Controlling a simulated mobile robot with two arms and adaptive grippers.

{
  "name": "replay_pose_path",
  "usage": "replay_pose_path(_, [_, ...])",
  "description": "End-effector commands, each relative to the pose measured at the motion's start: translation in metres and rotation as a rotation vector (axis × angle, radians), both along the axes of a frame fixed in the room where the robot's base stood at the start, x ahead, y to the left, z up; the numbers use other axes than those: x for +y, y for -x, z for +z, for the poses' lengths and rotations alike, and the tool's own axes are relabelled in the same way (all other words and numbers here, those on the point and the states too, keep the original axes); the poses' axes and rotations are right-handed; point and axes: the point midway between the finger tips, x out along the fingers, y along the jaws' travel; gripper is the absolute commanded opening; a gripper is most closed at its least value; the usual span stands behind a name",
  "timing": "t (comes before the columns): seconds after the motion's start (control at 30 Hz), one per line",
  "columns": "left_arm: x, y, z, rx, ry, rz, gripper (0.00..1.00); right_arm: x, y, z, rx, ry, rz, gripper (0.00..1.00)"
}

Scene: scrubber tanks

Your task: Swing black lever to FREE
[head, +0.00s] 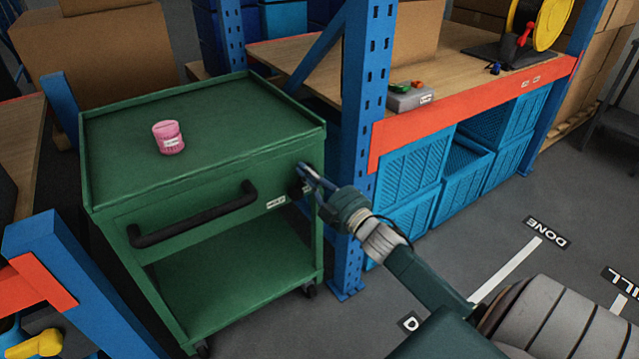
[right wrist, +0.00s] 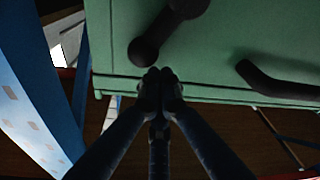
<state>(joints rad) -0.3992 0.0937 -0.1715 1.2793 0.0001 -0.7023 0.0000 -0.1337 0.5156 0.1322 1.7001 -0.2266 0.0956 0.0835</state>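The black lever (head: 295,188) sits on the front of the green cart (head: 200,120), near its upper right corner. In the right wrist view the lever (right wrist: 168,30) is a dark bar with rounded ends. My right gripper (head: 306,172) is at that corner, beside the lever. In the right wrist view its fingertips (right wrist: 160,80) are together, just off the lever's near end; I cannot tell whether they touch it. Nothing shows between them. A small white label (head: 276,201) is left of the lever; its text is unreadable. My left gripper is not in view.
A black drawer handle (head: 195,215) crosses the cart front, left of the lever. A pink cup (head: 168,138) stands on the cart top. A blue rack post (head: 362,130) rises close to the right of the cart. Open floor lies at right.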

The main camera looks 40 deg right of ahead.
Motion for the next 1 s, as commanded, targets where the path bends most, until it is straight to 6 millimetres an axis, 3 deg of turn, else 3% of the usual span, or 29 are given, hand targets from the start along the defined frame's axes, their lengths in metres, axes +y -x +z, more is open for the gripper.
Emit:
replay_pose_path(0.3, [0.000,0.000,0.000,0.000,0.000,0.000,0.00,-0.001,0.067,-0.010,0.005,-0.003,-0.001,0.00])
replay_pose_path(0.5, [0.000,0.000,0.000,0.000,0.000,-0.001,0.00,-0.002,0.097,-0.013,0.004,-0.002,-0.001,0.00])
replay_pose_path(0.7, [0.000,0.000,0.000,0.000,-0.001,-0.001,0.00,-0.002,0.107,-0.012,0.001,0.000,-0.001,0.00])
replay_pose_path(1.0, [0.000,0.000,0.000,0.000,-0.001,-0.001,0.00,-0.002,0.107,-0.012,0.001,0.000,-0.001,0.00])
